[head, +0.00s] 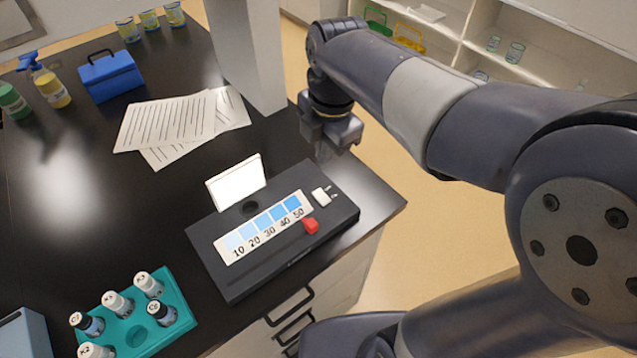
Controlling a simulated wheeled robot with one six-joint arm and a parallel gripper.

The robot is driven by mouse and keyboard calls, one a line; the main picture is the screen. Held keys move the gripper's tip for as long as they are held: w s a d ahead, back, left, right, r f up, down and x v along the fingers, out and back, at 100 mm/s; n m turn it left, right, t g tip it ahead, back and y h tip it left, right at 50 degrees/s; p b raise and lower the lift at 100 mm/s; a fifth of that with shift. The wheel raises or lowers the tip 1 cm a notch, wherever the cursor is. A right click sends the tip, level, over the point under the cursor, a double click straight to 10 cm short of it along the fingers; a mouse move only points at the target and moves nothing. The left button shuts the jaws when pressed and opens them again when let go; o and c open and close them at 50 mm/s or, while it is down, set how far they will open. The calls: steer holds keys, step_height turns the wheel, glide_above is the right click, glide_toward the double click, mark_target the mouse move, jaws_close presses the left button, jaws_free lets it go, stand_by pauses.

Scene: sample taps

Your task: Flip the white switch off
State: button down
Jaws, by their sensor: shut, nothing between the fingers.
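The white switch (321,197) is a small rocker near the right end of a dark device (228,278) on the black bench. Small marks stand beside the switch, too small to read. My gripper (324,152) is shut and empty, pointing down above the far right end of the device. It is beyond the switch in the picture and appears apart from it. The fingertips are small and partly hidden under the gripper body.
The device carries a blue colour scale, a red slider knob (310,226) and an upright white plate (236,182). A teal rack (181,310) with several bottles stands front left. Papers (180,124) lie behind. A pale pillar (247,55) rises left of my gripper.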

mark_target(319, 195)
steer(key=f, duration=0.8)
steer(key=w+f, duration=0.1)
steer(key=f, duration=0.3)
steer(key=shift+w+a+f+p, duration=0.1)
steer(key=shift+a+f+p, duration=0.05)
steer(key=shift+a+p, duration=0.2)
steer(key=shift+a, duration=0.1)
steer(key=shift+f+b, duration=0.3)
steer(key=shift+b, duration=0.1)
steer(key=shift+r, duration=0.15)
steer(key=shift+s+d, duration=0.45)
steer(key=shift+s, duration=0.25)
